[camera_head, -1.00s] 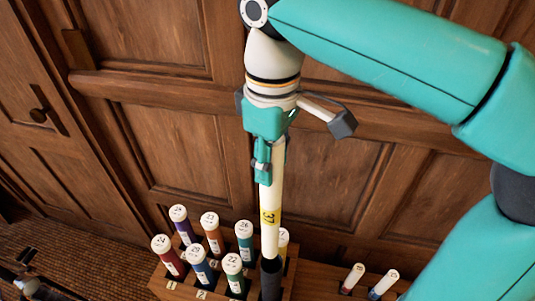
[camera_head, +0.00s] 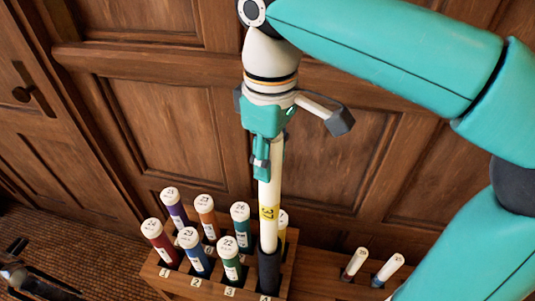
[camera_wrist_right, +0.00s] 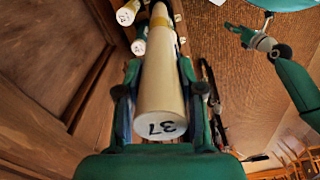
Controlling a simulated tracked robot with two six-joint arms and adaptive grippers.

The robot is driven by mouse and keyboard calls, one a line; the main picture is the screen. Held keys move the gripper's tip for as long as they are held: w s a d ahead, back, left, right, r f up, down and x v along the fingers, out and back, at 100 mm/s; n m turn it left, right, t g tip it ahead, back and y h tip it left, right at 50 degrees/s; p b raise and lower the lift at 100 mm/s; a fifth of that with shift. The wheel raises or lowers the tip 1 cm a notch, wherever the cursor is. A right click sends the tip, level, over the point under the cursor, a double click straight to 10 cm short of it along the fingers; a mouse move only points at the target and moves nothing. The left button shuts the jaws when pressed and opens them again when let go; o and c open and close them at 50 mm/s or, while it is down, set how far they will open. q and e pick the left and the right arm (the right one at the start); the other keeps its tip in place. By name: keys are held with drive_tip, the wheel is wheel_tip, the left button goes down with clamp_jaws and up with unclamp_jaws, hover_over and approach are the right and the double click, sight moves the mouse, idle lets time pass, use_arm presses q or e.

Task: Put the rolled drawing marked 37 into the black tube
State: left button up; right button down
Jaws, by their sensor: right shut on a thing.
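The rolled drawing marked 37 (camera_head: 267,190) is a long cream roll with a yellow band. My right gripper (camera_head: 262,170) is shut on its upper part and holds it nearly upright. In the right wrist view the roll (camera_wrist_right: 162,90) lies between the fingers, its end marked 37 toward the camera. The black tube (camera_head: 269,274) stands in the rack's front right corner. The roll's lower end is hidden at the tube's mouth and appears to be inside it; how deep cannot be seen. Part of my left gripper (camera_head: 32,275) shows at the lower left, away from the rack.
The wooden rack (camera_head: 190,287) holds several coloured tubes with numbered white caps, close to the left of the black tube. A yellow tube (camera_head: 283,226) stands just behind it. Two smaller capped tubes (camera_head: 355,263) (camera_head: 387,269) stand at right. A panelled wooden wall (camera_head: 160,120) is behind.

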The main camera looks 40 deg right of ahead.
drive_tip(key=shift+f+b, duration=2.05)
drive_tip(key=shift+f, duration=0.9)
drive_tip(key=c, duration=0.7)
unclamp_jaws()
drive_tip(key=shift+o, duration=0.2)
wheel_tip(320, 180, up, 7)
drive_tip(key=shift+r, duration=0.2)
